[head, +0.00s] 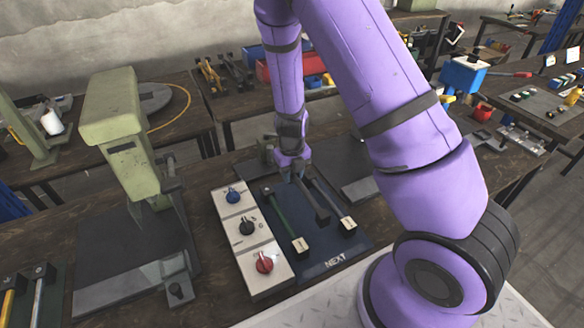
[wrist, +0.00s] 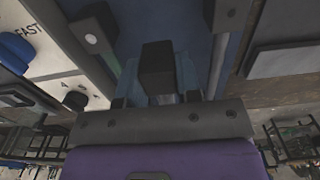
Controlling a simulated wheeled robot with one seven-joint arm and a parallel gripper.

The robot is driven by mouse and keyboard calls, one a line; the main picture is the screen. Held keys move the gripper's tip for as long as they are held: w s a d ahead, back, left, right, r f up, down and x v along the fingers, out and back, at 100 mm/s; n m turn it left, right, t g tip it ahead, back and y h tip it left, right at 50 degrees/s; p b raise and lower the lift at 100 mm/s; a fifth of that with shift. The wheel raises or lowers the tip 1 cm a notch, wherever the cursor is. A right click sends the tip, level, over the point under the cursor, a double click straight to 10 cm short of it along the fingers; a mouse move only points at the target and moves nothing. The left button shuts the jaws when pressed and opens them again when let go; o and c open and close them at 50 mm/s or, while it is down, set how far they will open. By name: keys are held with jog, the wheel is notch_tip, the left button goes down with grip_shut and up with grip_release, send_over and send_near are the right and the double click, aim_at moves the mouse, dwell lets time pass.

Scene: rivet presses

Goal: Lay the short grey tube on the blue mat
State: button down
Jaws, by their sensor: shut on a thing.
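The blue mat (head: 350,257), marked NEXT, lies on the table in front of me. My gripper (head: 294,176) is over its far part, pointing down. It is shut on the short grey tube (head: 309,196), whose dark square end (head: 322,214) points toward me. In the wrist view the dark end block (wrist: 157,66) sits just beyond my fingers (wrist: 157,98), with a bit of grey between them. The tube is over the mat between two other tubes. I cannot tell whether it touches the mat.
A green tube (head: 283,220) lies left of the held tube and a longer pale grey tube (head: 331,200) lies right. A white control box (head: 250,250) with knobs borders the mat on the left. A green press (head: 122,130) stands further left.

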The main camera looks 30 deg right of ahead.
aim_at(292, 196)
jog(key=shift+f, duration=3.15)
jog(key=c, duration=0.7)
grip_release()
jog(key=shift+c, duration=0.2)
notch_tip(292, 196, up, 11)
jog(key=shift+f, duration=0.1)
